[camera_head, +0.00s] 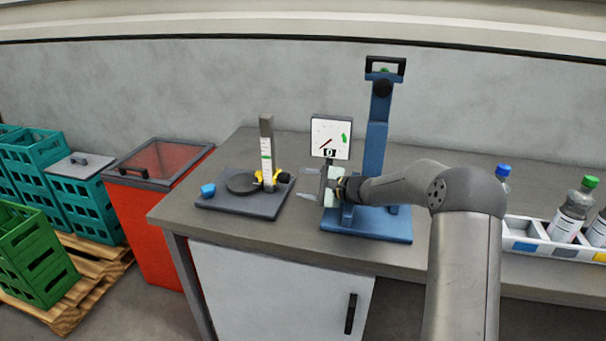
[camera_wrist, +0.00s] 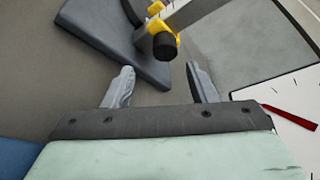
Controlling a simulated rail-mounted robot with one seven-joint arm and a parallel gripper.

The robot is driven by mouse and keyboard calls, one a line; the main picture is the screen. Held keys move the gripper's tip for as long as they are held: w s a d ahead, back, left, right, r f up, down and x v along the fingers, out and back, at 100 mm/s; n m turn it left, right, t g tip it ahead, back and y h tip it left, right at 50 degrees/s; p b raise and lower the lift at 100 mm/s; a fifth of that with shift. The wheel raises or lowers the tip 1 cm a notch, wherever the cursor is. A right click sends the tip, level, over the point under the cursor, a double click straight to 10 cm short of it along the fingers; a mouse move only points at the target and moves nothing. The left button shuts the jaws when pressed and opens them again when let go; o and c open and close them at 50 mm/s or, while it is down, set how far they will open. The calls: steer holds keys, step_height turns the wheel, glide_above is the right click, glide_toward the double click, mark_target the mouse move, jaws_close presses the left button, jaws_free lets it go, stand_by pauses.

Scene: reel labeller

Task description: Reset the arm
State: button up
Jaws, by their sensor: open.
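My gripper (camera_head: 306,184) is over the bench, in front of the blue stand (camera_head: 376,135) and its white dial (camera_head: 331,137). Its fingers point left, toward the height gauge. In the wrist view my gripper (camera_wrist: 159,72) has its two fingers well apart, with nothing between them. Beyond the fingertips are a yellow clamp with a black knob (camera_wrist: 164,46) and a dark base plate (camera_wrist: 100,40). The fingers appear apart from the gauge. My arm covers part of the blue stand's base.
The height gauge (camera_head: 267,150) stands on a dark plate with a round black disc (camera_head: 242,184) and blue knob (camera_head: 208,190). A bottle tray (camera_head: 540,246) is at the right. A red bin (camera_head: 150,222) and crates (camera_head: 90,207) stand left. The bench front (camera_head: 235,233) is clear.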

steer(key=s+a+r+n+g+h+p, duration=0.1)
steer(key=s+a+n+g, duration=0.15)
steer(key=s, duration=0.45)
steer(key=s+a+r+n+g+h+p, duration=0.1)
steer(key=s+n+g+h, duration=0.15)
steer(key=s, duration=0.45)
steer(key=s+a+r+n+g, duration=0.2)
steer(key=s+n, duration=0.1)
steer(key=s, duration=0.5)
steer(key=s+d+n+g+h+p, duration=0.1)
steer(key=s+d+n+h, duration=0.2)
steer(key=s, duration=1)
steer(key=s+d+n+g+h+p, duration=0.1)
steer(key=s+d+n+h, duration=0.2)
steer(key=s+d, duration=0.6)
steer(key=s+h, duration=0.2)
steer(key=s, duration=0.2)
steer(key=shift+f+p, duration=0.3)
steer(key=shift+p, duration=0.05)
steer(key=shift+h, duration=0.25)
